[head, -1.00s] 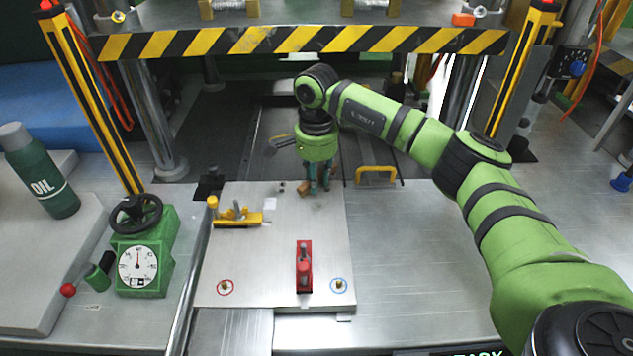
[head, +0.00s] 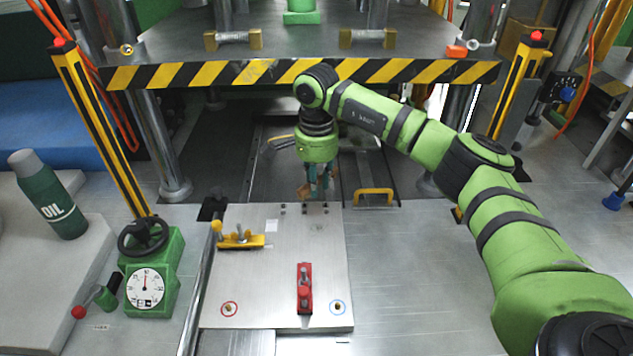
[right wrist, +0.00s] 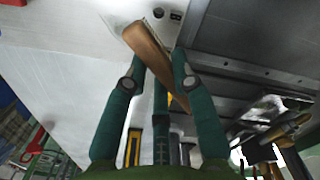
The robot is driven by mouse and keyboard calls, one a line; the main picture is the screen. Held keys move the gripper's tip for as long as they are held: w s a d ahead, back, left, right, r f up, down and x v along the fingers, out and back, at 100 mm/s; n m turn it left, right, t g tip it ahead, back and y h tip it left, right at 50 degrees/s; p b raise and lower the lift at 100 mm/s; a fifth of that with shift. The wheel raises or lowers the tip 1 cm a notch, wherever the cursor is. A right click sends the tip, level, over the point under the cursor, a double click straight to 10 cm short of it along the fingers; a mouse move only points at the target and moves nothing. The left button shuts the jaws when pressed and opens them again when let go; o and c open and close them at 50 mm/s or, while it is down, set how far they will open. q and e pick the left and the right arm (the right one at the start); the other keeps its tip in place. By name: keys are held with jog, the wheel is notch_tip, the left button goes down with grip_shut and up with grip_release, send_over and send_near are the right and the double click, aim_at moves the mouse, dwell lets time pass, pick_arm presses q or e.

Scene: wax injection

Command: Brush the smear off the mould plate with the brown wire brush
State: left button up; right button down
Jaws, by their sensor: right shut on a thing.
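The mould plate (head: 260,285) lies flat in the middle of the bench; its pale face also shows in the right wrist view (right wrist: 60,60). My right gripper (head: 318,192) is at the plate's far edge, fingers pointing down. It is shut on the brown brush (head: 304,191), whose wooden body slants between the fingers in the right wrist view (right wrist: 150,52). The bristles are hidden, and I cannot tell whether the brush touches the plate. I cannot make out the smear clearly. My left gripper is not in view.
A yellow clamp (head: 240,240) and a red clamp (head: 304,290) stand on the plate. A green dial gauge (head: 150,285) and an oil bottle (head: 48,195) are at left. A striped press beam (head: 220,74) crosses behind. The bench right of the plate is clear.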

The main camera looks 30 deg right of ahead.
jog(key=shift+r+p, duration=1.1)
jog(key=shift+r, duration=0.4)
jog(key=shift+f, duration=0.1)
